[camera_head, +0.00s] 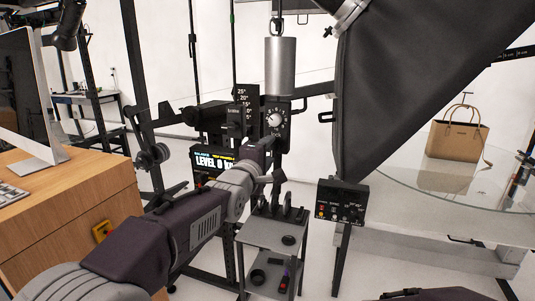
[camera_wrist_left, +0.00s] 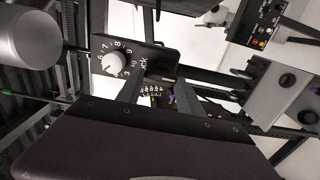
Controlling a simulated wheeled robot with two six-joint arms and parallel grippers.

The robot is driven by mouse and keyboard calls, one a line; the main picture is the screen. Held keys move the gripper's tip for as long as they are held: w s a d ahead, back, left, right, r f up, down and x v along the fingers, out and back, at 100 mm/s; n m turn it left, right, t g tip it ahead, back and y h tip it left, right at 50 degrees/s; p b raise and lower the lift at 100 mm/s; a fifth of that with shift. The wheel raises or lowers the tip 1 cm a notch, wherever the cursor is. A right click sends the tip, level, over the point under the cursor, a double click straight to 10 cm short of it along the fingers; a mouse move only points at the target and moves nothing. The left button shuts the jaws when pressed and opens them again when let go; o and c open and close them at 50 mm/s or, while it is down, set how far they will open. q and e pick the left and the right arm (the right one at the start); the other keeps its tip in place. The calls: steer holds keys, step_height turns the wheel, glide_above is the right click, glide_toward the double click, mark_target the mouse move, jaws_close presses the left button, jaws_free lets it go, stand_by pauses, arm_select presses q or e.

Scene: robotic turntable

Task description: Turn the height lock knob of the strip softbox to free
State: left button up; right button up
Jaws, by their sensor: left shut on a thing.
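The strip softbox (camera_head: 410,75) is the large black fabric shape at the upper right of the head view. A black box with a white numbered dial (camera_head: 274,120) stands under a silver cylinder (camera_head: 280,66); the dial also shows in the left wrist view (camera_wrist_left: 116,62), just beyond my fingers. My left gripper (camera_head: 268,147) reaches up to just below this box. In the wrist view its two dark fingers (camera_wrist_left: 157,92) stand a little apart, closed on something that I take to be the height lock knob. The knob is mostly hidden, and its setting cannot be read. My right gripper is out of view.
A lit display (camera_head: 213,163) stands just left of my left gripper. A small grey cart (camera_head: 268,236) with tools is below it. A black control box (camera_head: 342,202), a glass turntable (camera_head: 405,185) and a tan handbag (camera_head: 457,141) are at right. A wooden desk (camera_head: 75,190) is at left.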

arm_select(q)
steer(key=shift+r, duration=0.1)
stand_by(0.4)
steer(key=o, duration=1.4)
steer(key=shift+w+d, duration=0.1)
steer(key=b+v, duration=0.2)
steer(key=v, duration=0.7)
